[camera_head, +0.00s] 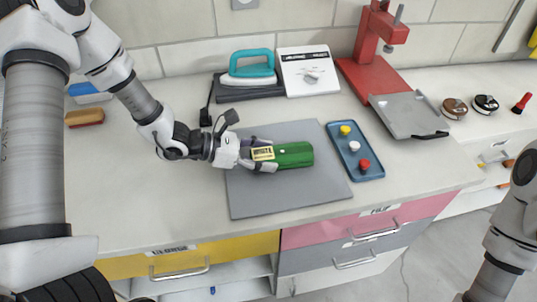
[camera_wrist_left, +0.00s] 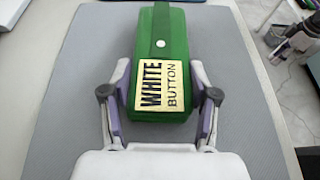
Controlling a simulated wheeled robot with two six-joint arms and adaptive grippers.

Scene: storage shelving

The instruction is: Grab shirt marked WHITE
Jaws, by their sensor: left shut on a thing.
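A folded green shirt (camera_head: 294,154) lies on the grey mat (camera_head: 300,195) on the counter. It carries a yellow label (camera_head: 263,153) at its near-gripper end. In the left wrist view the green shirt (camera_wrist_left: 162,50) shows a white button and the label (camera_wrist_left: 163,87) reads "WHITE BUTTON". My left gripper (camera_head: 262,154) is shut on the labelled end, with one finger on each side. In the left wrist view the fingers of my left gripper (camera_wrist_left: 160,98) touch both sides of it. The fingers of my right gripper are not in view; only part of that arm shows at the right edge.
A blue tray (camera_head: 342,134) with yellow, white and red buttons sits right of the mat. A red press (camera_head: 375,50) and a grey plate (camera_head: 408,116) are at back right. Drawers line the front.

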